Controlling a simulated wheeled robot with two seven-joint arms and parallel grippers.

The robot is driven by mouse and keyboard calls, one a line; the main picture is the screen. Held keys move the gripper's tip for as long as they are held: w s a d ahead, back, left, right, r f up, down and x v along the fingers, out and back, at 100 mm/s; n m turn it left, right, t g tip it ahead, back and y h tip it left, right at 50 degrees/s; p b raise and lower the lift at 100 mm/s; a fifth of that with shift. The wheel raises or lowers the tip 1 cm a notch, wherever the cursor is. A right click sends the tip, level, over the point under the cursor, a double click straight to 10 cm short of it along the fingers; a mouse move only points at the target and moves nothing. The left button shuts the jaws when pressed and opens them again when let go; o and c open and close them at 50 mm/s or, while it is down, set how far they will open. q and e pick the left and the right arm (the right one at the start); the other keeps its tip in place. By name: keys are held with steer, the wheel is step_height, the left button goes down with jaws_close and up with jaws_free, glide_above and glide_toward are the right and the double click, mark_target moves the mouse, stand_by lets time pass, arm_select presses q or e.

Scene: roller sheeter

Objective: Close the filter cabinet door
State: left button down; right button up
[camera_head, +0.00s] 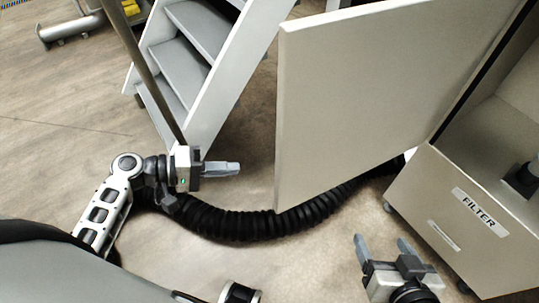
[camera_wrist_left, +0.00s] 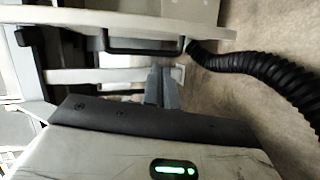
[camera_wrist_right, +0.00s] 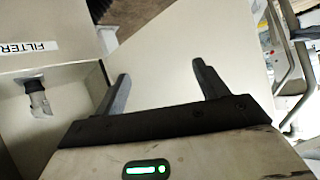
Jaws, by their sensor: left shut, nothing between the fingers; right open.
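The filter cabinet (camera_head: 410,195) stands at the right with a FILTER label on its front; its inside is partly visible. Its pale door (camera_head: 370,90) is swung wide open to the left. My left gripper (camera_head: 238,168) is shut and empty, left of the door's free edge and apart from it in the head view. In the left wrist view the door (camera_wrist_left: 210,32) shows edge-on with a dark bar handle (camera_wrist_left: 145,47) beyond my fingers (camera_wrist_left: 162,72). My right gripper (camera_head: 382,240) is open and empty, low in front of the cabinet. The right wrist view shows the door (camera_wrist_right: 170,45) beyond its fingers.
A black corrugated hose (camera_head: 240,224) runs along the floor below the door toward the cabinet. A white step ladder (camera_head: 235,80) stands behind my left gripper. Bare floor (camera_head: 60,140) lies at the left. A fitting (camera_wrist_right: 38,98) sits inside the cabinet.

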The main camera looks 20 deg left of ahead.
arm_select(q)
step_height(320, 180, up, 5)
steer(key=w+a+t+h, duration=0.1)
steer(key=w+a+h, duration=0.1)
steer(key=a+h, duration=0.1)
steer(key=w+d+p, duration=0.2)
steer(key=d, duration=0.9)
steer(key=shift+d+n, duration=0.3)
steer(key=shift+n, duration=0.1)
arm_select(e)
steer(key=shift+w+r, duration=0.1)
steer(key=shift+r, duration=0.25)
arm_select(q)
steer(key=shift+f, duration=0.15)
